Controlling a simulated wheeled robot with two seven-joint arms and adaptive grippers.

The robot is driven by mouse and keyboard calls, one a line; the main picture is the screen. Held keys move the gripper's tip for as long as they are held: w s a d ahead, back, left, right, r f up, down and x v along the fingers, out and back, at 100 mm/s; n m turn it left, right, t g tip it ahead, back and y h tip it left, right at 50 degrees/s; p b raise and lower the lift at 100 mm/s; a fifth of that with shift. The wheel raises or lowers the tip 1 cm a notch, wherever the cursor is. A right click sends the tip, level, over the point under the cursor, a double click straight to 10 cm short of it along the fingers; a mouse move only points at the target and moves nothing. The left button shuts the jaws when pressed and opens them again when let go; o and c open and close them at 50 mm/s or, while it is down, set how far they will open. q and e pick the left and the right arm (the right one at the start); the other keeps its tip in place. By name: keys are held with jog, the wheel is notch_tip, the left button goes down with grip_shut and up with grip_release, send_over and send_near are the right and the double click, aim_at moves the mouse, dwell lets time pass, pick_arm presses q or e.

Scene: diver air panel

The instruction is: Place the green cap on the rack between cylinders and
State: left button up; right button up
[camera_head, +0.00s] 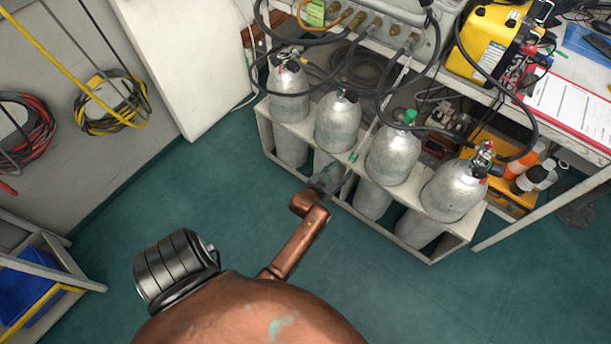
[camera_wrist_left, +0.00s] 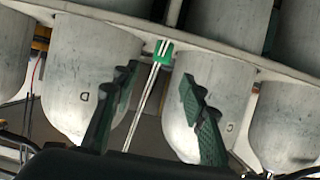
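A white rack (camera_head: 455,247) holds several grey cylinders upright in a row. A small green piece, apparently the green cap (camera_head: 353,157), is at the rack's front top rail between the two middle cylinders; it also shows in the left wrist view (camera_wrist_left: 163,52), with thin pale rods running from it. Another green cap (camera_head: 409,116) sits on top of the third cylinder (camera_head: 394,155) from the left. My left gripper (camera_head: 332,177) is in front of the rack by this gap. In the left wrist view its fingers (camera_wrist_left: 158,90) are spread, with nothing between the tips touching them. My right gripper is out of view.
Black hoses (camera_head: 445,83) loop over the cylinders from a panel (camera_head: 385,15) behind. A white bench (camera_head: 572,120) with a yellow case (camera_head: 490,40) stands at right.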

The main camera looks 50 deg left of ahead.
pick_arm(q)
jog(key=shift+a, duration=0.15)
jog(key=s+d+f+m+g+h, duration=0.1)
jog(key=s+d+f+g, duration=0.15)
jog(key=s+f, duration=0.7)
jog(key=s+d+f+m+g+h, duration=0.1)
jog(key=s+f+g, duration=0.35)
jog(key=s, duration=0.75)
jog(key=s+d+f+g, duration=0.2)
jog(key=s, duration=0.8)
jog(key=s+d+f+g, duration=0.2)
jog(key=s+f, duration=0.1)
jog(key=s, duration=0.7)
jog(key=s+d+f+m+g+h, duration=0.1)
jog(key=s+d+f+g, duration=0.1)
jog(key=s, duration=0.8)
jog(key=shift+s+d+f, duration=0.3)
jog(key=shift+d+f, duration=0.1)
jog(key=shift+f, duration=0.25)
jog(key=shift+c, duration=0.4)
